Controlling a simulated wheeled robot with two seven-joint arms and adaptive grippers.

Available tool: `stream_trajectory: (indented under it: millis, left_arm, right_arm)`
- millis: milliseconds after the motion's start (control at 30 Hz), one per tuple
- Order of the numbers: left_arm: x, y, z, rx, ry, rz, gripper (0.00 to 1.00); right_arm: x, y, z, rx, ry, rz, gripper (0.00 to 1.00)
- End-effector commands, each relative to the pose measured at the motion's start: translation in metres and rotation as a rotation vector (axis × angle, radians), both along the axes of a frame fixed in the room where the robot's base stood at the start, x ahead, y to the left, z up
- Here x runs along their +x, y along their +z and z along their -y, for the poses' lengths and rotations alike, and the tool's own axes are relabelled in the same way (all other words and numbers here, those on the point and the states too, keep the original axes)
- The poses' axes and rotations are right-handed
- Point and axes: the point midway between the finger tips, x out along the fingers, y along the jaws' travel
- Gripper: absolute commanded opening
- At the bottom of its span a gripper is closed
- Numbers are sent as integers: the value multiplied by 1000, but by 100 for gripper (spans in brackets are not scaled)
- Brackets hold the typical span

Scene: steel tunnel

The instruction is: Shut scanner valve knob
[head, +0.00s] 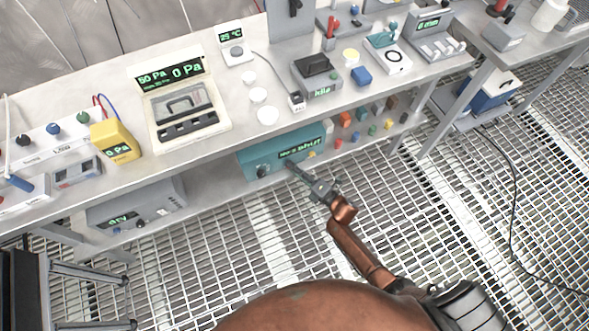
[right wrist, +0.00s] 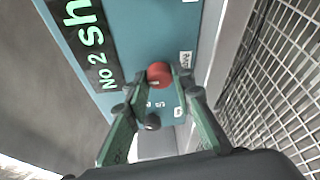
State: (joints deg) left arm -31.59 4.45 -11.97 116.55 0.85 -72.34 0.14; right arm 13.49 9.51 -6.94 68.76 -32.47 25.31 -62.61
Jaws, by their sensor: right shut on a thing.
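The teal scanner box (head: 257,166) sits on the shelf under the bench. Its dark display (head: 300,149) shows green text that reads "No 2 shut"; part of it also shows in the right wrist view (right wrist: 90,45). A round red knob (right wrist: 159,73) stands out from the teal front. My right gripper (head: 293,167) reaches the lower front of the box. In the right wrist view its green fingers (right wrist: 160,80) are shut on the red knob, one on each side. A dark knob (right wrist: 152,121) lies between the fingers, nearer the palm. My left gripper is out of view.
Several coloured blocks (head: 345,119) sit right of the box. A grey box marked "dry" (head: 135,205) stands on the lower shelf at left. The bench top (head: 215,140) above carries instruments. The grating floor (head: 410,200) in front is clear.

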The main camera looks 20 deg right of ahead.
Motion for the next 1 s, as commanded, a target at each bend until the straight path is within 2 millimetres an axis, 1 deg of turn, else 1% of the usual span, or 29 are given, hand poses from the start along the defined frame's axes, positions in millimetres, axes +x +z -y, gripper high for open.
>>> stream_trajectory:
  millis: [200, 467, 500, 767, 1000]
  left_arm:
    - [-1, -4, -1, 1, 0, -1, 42]
    - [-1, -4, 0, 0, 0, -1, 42]
    - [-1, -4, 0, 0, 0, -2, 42]
    - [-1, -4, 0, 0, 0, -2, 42]
    - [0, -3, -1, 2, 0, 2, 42]
  right_arm:
    - [-1, -2, 0, -18, 1, -2, 0]
    - [-1, -2, 0, -18, 1, -2, 0]
    - [-1, -2, 0, -18, 1, -2, 23]
    - [0, -1, 0, -17, 1, 0, 40]
    - [0, 0, 0, -15, 0, 0, 40]
